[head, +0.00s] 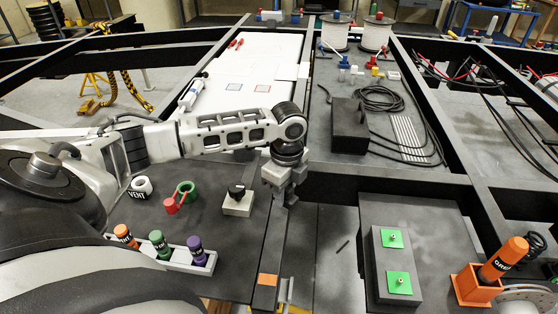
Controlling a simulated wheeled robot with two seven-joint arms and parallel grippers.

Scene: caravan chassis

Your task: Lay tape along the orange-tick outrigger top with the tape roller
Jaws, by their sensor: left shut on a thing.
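The outrigger with the orange tick (267,280) is a dark narrow beam (267,250) running from my left gripper toward the bottom of the head view. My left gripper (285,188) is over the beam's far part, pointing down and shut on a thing. That thing is mostly hidden by the fingers; a small grey part shows beneath them, and I cannot tell for certain that it is the tape roller. I cannot tell whether it touches the beam top. No tape strip is distinguishable on the beam. My right gripper is not in view.
Left of the beam are a pale block with a black top (238,203), a green ring (186,188), a white VENT cup (141,187) and a rack of coloured bottles (205,262). Right are a box with green pads (397,283) and an orange holder with a bottle (475,288).

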